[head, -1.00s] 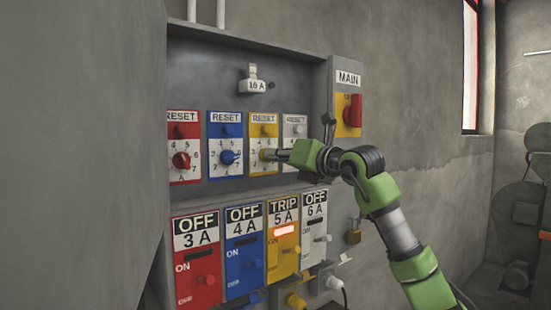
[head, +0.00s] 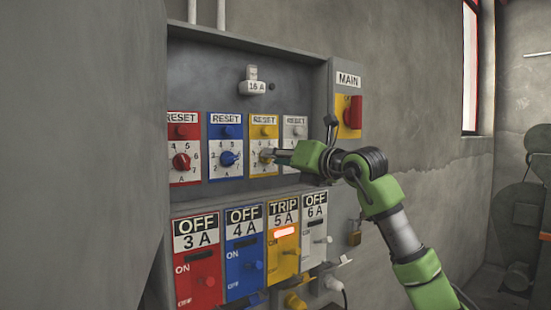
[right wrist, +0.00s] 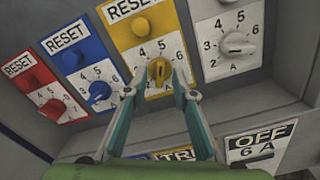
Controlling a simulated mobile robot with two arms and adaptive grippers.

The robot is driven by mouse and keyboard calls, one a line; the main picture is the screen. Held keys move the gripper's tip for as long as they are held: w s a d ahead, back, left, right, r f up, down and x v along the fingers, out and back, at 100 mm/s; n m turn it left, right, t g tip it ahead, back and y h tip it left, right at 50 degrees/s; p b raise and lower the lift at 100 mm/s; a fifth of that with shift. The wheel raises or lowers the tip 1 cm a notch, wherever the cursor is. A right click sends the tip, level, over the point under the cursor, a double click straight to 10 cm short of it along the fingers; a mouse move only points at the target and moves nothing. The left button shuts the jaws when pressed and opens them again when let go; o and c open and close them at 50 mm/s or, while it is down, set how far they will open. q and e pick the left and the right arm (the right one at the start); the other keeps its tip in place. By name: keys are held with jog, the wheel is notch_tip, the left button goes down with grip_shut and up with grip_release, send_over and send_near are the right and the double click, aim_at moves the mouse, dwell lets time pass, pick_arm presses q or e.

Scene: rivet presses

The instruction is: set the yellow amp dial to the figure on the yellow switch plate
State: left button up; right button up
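The yellow amp dial (head: 266,156) is on the yellow-bordered plate under a RESET button. In the right wrist view the dial (right wrist: 159,70) sits between my fingertips, its ridge pointing up, close to the 5. My right gripper (head: 270,155) reaches it from the right. In the right wrist view the right gripper (right wrist: 159,78) has a fingertip against each side of the dial and looks shut on it. The yellow switch plate (head: 283,260) below reads TRIP 5 A, with a lit window. My left gripper is not in view.
Red (head: 181,161), blue (head: 228,158) and white (right wrist: 238,43) dials flank the yellow one closely. A row of switch plates juts out below. A red MAIN switch (head: 353,112) and a padlock (head: 354,233) are to the right. A 16 A plug (head: 252,86) is above.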

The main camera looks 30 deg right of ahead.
jog(key=s, duration=1.1)
jog(key=shift+s+d, duration=0.2)
jog(key=shift+d, duration=0.25)
